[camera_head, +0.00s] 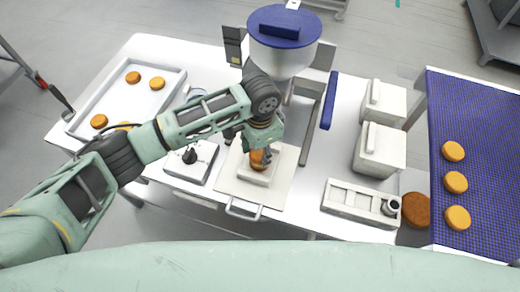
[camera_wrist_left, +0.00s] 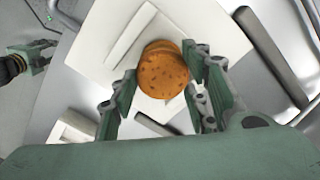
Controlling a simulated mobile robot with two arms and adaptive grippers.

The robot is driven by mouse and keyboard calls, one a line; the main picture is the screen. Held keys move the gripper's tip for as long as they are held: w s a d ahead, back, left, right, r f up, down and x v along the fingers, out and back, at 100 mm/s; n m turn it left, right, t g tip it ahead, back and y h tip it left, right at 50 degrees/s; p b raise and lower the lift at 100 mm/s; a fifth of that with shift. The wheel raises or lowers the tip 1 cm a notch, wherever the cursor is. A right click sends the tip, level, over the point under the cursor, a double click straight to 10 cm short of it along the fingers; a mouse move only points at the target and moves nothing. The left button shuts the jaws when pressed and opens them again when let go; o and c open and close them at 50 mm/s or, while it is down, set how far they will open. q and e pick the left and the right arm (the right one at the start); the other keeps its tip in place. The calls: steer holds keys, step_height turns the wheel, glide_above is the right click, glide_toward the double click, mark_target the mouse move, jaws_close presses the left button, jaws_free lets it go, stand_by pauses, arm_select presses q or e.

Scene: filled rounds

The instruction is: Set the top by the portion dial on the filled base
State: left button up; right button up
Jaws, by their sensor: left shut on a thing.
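My left gripper (camera_head: 262,146) is shut on an orange-brown round top (camera_wrist_left: 163,74), one finger on each side of it. The top is over the pale square block (camera_head: 245,174) on the white board (camera_head: 278,190). In the left wrist view a second round edge (camera_wrist_left: 160,44) shows just behind the held top, slightly offset, likely the base. I cannot tell whether the two touch, and any filling is hidden. The portion dial, a black knob (camera_head: 190,156) on a pale box, stands left of the board.
The filling machine with a blue lid (camera_head: 284,25) stands behind the board. A white tray (camera_head: 165,108) with several rounds is at the left. White bins (camera_head: 380,148) and a pale box (camera_head: 350,199) stand right. A blue belt (camera_head: 480,130) carries several rounds.

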arm_select(q)
steer(key=shift+f+b, duration=0.35)
steer(key=shift+f, duration=0.45)
stand_by(0.5)
steer(key=o, duration=0.8)
steer(key=shift+o, duration=0.7)
steer(key=o, duration=0.4)
step_height(320, 180, up, 7)
steer(key=p, duration=0.8)
steer(key=shift+r, duration=0.1)
